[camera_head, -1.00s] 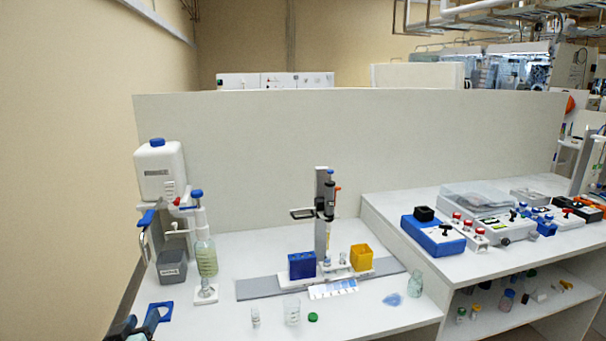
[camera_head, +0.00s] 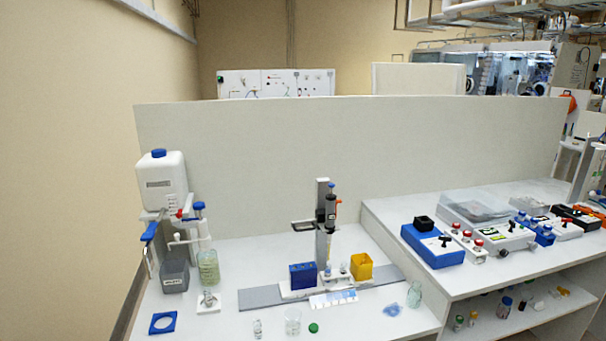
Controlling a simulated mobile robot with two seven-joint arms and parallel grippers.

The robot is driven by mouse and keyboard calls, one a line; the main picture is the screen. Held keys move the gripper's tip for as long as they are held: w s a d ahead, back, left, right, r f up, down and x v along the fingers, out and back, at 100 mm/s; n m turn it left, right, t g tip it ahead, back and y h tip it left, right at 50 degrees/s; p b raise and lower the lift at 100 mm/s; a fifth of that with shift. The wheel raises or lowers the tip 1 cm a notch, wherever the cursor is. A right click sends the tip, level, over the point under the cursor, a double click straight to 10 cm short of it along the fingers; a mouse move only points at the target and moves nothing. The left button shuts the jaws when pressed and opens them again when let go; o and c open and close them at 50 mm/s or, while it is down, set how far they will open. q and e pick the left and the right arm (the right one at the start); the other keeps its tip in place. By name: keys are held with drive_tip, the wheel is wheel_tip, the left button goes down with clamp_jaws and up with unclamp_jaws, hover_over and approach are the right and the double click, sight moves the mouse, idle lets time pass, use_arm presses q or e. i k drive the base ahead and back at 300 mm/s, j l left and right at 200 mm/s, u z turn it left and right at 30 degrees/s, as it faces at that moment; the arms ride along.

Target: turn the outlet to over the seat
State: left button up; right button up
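At the left stands a dispenser bottle (camera_head: 208,265) with pale green liquid and a blue-topped white head (camera_head: 199,210). Its thin white outlet (camera_head: 180,240) appears to point left, above the side with the grey labelled bin (camera_head: 174,275). In front of the bottle is a small white square plate (camera_head: 209,307), probably the seat, with a small clear vessel (camera_head: 208,297) on it. The outlet does not appear to be over this plate. Neither of my grippers is in view.
A white tank (camera_head: 163,184) with a blue cap stands behind the dispenser. A blue square ring (camera_head: 162,322) lies at the front left. A pipette stand (camera_head: 323,225), a blue box (camera_head: 303,276) and a yellow box (camera_head: 361,267) are mid-bench. A divider (camera_head: 340,150) closes the back.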

sight(177, 236)
drive_tip(key=i+l+u, duration=0.15)
drive_tip(key=u, duration=0.8)
drive_tip(key=i+j, duration=0.15)
drive_tip(key=i+u, duration=0.05)
